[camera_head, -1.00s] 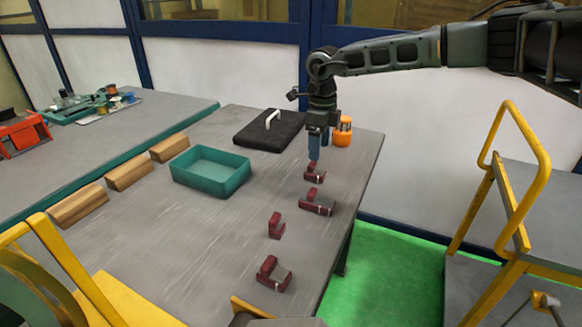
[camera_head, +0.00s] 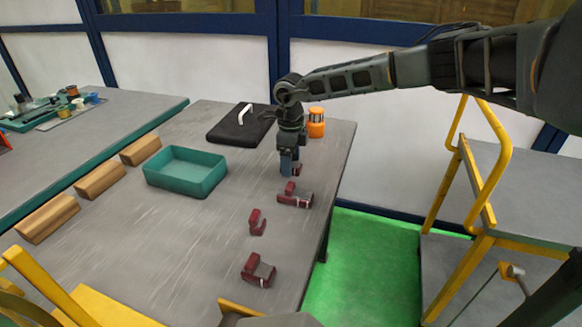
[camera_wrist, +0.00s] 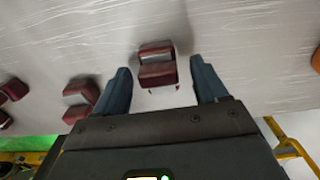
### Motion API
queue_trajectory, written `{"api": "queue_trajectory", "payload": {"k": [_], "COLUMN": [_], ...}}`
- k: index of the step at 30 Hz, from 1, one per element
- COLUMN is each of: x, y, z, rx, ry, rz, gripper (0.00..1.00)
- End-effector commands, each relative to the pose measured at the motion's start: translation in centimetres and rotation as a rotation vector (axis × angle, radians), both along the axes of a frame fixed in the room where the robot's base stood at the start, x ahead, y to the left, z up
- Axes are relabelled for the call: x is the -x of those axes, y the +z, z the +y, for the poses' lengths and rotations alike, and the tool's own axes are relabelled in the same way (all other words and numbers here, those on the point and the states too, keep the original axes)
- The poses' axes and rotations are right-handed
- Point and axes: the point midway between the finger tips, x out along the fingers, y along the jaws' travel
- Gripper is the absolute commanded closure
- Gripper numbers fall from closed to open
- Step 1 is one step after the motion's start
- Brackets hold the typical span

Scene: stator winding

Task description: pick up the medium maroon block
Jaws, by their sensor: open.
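Several maroon blocks stand in a row along the right part of the table. In the wrist view, a maroon block (camera_wrist: 157,63) with a stepped shape lies between the fingers of my open gripper (camera_wrist: 160,80), with a gap on each side. I cannot tell for sure which is the medium one.
A teal tray (camera_head: 186,191) stands left of the blocks, with wooden blocks (camera_head: 100,179) beyond it. A black pad with a white handle (camera_head: 239,138) and an orange holder (camera_head: 316,124) are at the back. The table's right edge is close to the blocks.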

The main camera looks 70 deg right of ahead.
Motion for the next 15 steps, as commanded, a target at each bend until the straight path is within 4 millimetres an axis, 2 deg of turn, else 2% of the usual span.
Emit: {"api": "queue_trajectory", "payload": {"k": [2, 15], "x": [0.0, 0.01], "y": [0.0, 0.03], "z": [0.01, 0.01], "rx": [0.0, -0.001], "ry": [0.0, 0.0], "rz": [0.0, 0.0], "gripper": [0.28, 0.69]}}
